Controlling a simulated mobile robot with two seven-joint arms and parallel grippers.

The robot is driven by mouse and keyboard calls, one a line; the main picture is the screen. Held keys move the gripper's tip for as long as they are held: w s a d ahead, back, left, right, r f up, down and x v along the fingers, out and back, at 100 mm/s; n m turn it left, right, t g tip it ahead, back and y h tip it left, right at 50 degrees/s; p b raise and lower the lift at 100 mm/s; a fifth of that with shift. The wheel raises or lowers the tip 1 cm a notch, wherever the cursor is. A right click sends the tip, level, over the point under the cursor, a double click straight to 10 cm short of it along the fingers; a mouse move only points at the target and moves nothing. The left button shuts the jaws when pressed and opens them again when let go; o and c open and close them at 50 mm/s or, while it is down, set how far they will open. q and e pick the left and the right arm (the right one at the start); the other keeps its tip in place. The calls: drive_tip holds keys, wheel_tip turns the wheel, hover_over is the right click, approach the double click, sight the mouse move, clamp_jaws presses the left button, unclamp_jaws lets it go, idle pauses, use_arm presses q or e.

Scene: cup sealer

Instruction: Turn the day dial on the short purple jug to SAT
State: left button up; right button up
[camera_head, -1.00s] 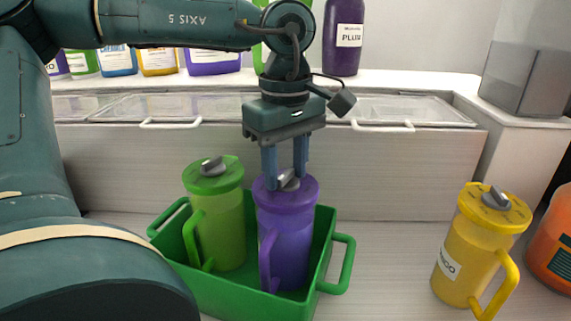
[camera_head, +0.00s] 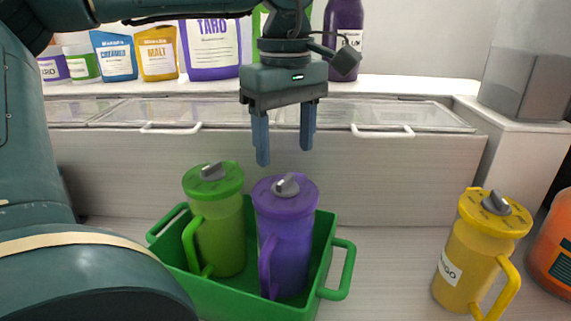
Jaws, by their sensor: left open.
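The purple jug (camera_head: 287,243) stands upright in a green tray (camera_head: 340,270), beside a green jug (camera_head: 218,235). On its purple lid is a grey day dial (camera_head: 286,186); its lettering is too small to read. My left gripper (camera_head: 284,157) is open and empty, above the purple lid and apart from the dial, fingers pointing down. My right gripper is not in view.
A yellow jug (camera_head: 468,255) stands at the right, with an orange container (camera_head: 555,245) at the right edge. Behind is a shelf with bags and bottles above clear-lidded bins. The counter between tray and yellow jug is free.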

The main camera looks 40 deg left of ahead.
sight(285, 179)
use_arm(q)
wheel_tip(285, 179, up, 8)
drive_tip(key=shift+f, duration=0.1)
idle(0.7)
